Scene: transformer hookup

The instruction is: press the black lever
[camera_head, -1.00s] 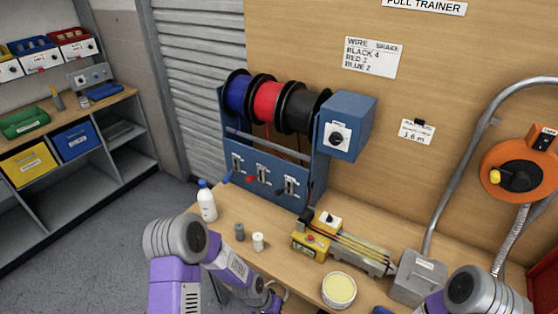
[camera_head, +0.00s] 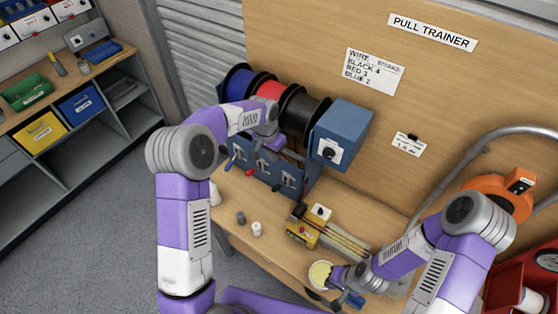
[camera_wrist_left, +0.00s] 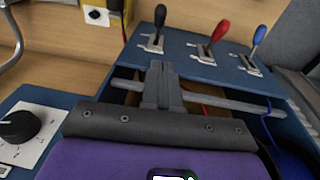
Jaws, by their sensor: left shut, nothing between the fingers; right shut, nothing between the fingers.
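The black lever (camera_wrist_left: 159,26) stands up from its slotted plate on the blue spool rack in the left wrist view. The red lever (camera_wrist_left: 215,37) and blue lever (camera_wrist_left: 257,42) are to its right. My left gripper (camera_wrist_left: 161,82) is shut and empty, its fingers pointing toward the lever panel, below the black lever in that view and apart from it. In the head view my left gripper (camera_head: 271,146) is in front of the rack, below the spools. My right gripper (camera_head: 336,277) is shut and empty beside the round cream-topped tub (camera_head: 319,274).
Blue, red and black wire spools (camera_head: 301,112) sit above the levers. A grey bar (camera_wrist_left: 225,101) crosses the rack near my left fingers. A blue box with a dial (camera_head: 342,135) adjoins the rack. A yellow device (camera_head: 303,232) and small bottles (camera_head: 256,229) stand on the bench (camera_head: 240,203).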

